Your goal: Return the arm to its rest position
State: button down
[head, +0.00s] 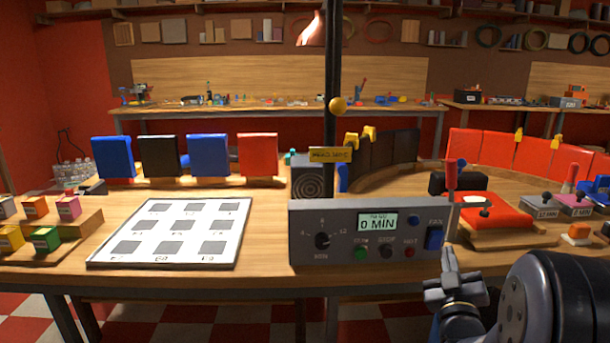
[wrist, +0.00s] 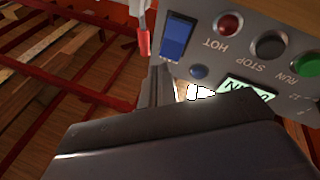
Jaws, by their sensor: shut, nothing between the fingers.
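My gripper (head: 449,254) is at the lower right of the head view, in front of the right end of the grey control panel. Its narrow fingers point up and are shut, with nothing seen between them. My dark arm comes in from the lower right corner. In the wrist view the dark gripper body fills the lower part, and its fingers (wrist: 162,86) are close to the panel face. Any gap to the panel is hard to judge.
The control panel (head: 345,220) reads 0 MIN and has a blue rocker switch (head: 433,238). A red-handled lever (head: 451,176) stands at its right end. A white marked board (head: 172,233) lies left. A red pad (head: 487,212) and small blocks lie right. A dark post (head: 333,130) rises behind.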

jog(key=s+r, duration=0.2)
jog(key=s, duration=0.3)
jog(key=shift+s+r, duration=0.35)
jog(key=shift+s, duration=0.05)
jog(key=shift+d, duration=0.1)
jog(key=w+f+b, duration=0.3)
jog(key=w+b, duration=0.1)
jog(key=w, duration=0.1)
jog(key=shift+w+b, duration=0.2)
jog(key=shift+b, duration=0.15)
jog(key=shift+s+r+b, duration=0.1)
jog(key=shift+b, duration=0.3)
jog(key=p, duration=0.3)
jog(key=shift+w+r, duration=0.25)
jog(key=shift+r, duration=0.1)
